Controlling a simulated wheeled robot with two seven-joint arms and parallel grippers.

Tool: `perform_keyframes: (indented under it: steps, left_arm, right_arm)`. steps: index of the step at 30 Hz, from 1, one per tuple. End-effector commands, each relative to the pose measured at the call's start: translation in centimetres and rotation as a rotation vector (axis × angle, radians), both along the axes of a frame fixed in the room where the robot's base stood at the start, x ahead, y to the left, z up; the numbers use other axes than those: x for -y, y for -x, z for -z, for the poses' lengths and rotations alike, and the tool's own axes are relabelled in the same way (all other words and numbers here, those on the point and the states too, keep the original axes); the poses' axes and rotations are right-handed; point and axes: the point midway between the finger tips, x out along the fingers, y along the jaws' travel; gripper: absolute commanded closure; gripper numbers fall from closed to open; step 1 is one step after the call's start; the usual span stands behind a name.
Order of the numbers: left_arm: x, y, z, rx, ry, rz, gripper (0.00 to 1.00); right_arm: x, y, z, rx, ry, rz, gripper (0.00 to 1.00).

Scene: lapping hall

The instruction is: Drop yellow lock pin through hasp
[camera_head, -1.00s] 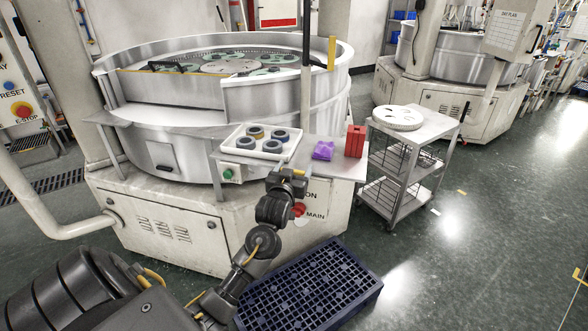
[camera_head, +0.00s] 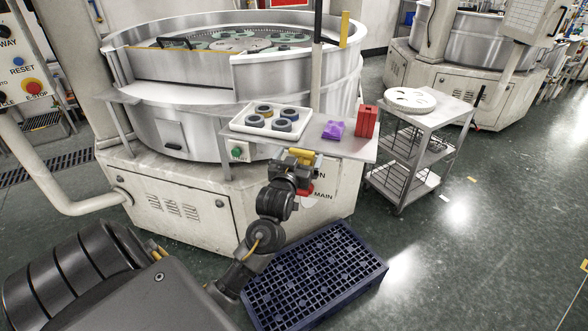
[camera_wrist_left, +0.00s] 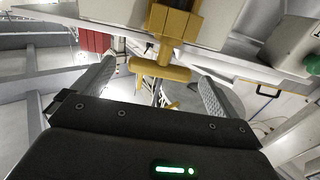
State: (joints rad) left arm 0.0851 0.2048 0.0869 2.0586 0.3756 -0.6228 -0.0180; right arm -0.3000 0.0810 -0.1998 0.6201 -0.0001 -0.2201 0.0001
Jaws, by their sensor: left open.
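A yellow pin with a crossbar handle (camera_wrist_left: 160,70) lies between the spread fingers of my left gripper (camera_wrist_left: 155,85) in the left wrist view. A yellow block (camera_wrist_left: 174,22) is right above the crossbar in that picture; whether they join is unclear. In the head view a small yellow part (camera_head: 303,154) shows at the tip of my left gripper (camera_head: 298,162), just below the shelf edge. The left fingers are open, with gaps visible beside the crossbar. I cannot make out the hasp for certain. My right gripper is not in view.
A metal shelf (camera_head: 352,149) on the lapping machine (camera_head: 160,187) holds a white ring tray (camera_head: 237,126), a purple item (camera_head: 334,129) and a red block (camera_head: 366,121). A blue crate (camera_head: 374,268) stands on the floor; a cart (camera_head: 432,125) stands right.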

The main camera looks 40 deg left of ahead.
Motion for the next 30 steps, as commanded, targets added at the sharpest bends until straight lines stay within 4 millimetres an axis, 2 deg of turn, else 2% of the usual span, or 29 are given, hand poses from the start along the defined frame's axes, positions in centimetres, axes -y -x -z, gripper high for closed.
perform_keyframes:
  steps: [6, 12, 30]
  left_arm:
    - [1.7, 3.8, 0.2, 0.0, 0.003, 0.0, 0.02]
    - [2.4, 5.6, 0.0, 0.0, 0.001, -0.001, 0.02]
    - [2.5, 5.9, 0.0, 0.0, 0.0, 0.0, 0.02]
  right_arm:
    - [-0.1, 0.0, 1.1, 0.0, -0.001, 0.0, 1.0]
    - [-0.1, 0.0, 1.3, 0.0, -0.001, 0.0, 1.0]
    - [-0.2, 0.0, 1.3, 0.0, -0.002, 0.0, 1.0]
